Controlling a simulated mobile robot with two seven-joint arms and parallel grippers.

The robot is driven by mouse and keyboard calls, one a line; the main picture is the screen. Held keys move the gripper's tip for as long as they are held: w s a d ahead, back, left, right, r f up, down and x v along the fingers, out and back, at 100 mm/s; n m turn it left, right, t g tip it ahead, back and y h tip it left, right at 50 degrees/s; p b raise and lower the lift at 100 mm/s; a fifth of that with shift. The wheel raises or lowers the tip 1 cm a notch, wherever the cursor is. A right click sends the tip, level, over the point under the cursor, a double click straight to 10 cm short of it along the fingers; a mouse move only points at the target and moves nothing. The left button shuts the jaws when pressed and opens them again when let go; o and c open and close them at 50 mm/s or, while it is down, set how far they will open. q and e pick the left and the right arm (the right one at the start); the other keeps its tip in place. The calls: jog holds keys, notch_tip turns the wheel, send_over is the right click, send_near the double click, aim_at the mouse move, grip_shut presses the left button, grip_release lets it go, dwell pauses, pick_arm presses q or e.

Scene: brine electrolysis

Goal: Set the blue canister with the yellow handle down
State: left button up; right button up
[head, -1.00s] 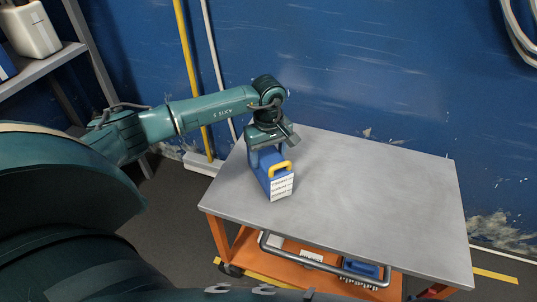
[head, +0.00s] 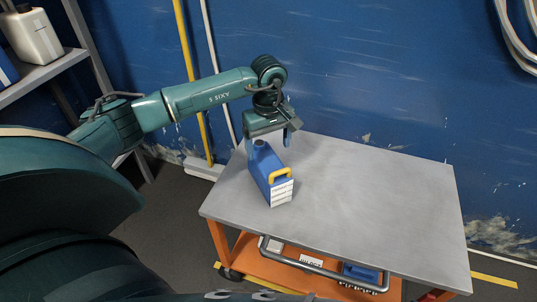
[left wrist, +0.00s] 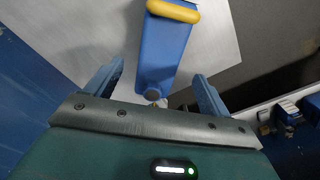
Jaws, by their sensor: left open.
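The blue canister (head: 262,168) with a yellow handle (head: 280,175) and a white label stands upright on the grey top of the cart (head: 370,205), near its left edge. My left gripper (head: 270,140) is above and behind the canister, open and apart from it. In the left wrist view the canister (left wrist: 163,55) lies between and beyond the two spread blue fingers (left wrist: 157,88), with its cap end toward me. Nothing is held. My right gripper is not in view.
The cart top right of the canister is clear. Orange lower shelf (head: 265,268) holds a blue item (head: 360,272) and other boxes. A blue wall (head: 400,70) and a yellow pipe (head: 187,60) are behind. A shelf with a white jug (head: 33,38) stands at left.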

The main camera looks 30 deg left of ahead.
aim_at(268, 161)
pick_arm(q)
notch_tip(268, 161, up, 6)
jog(key=s+d+f+n+g+h, duration=0.1)
jog(key=s+d+f+h, duration=0.15)
jog(key=d, duration=0.45)
jog(key=s+d+f+n+h, duration=0.1)
jog(key=s+d+h, duration=0.3)
jog(key=d, duration=0.3)
jog(key=s+d+f+n+g+h, duration=0.1)
jog(key=s+d+h, duration=0.2)
jog(key=d, duration=0.4)
jog(key=s+d+r+n+t+h, duration=0.5)
jog(key=d+r+n+t+h, duration=0.5)
jog(key=n, duration=0.9)
jog(key=s+a+f+n+t+y, duration=0.2)
jog(key=a+f+n+y, duration=0.3)
jog(key=n, duration=1.2)
jog(key=s+a+f+n+t+y, duration=0.3)
jog(key=a+f+n+y, duration=0.3)
jog(key=n, duration=1.2)
jog(key=a+y, duration=0.3)
jog(key=y, duration=0.1)
jog(key=shift+a+f+t+p, duration=0.2)
jog(key=shift+f+t+p, duration=0.05)
jog(key=shift+t+p, duration=0.05)
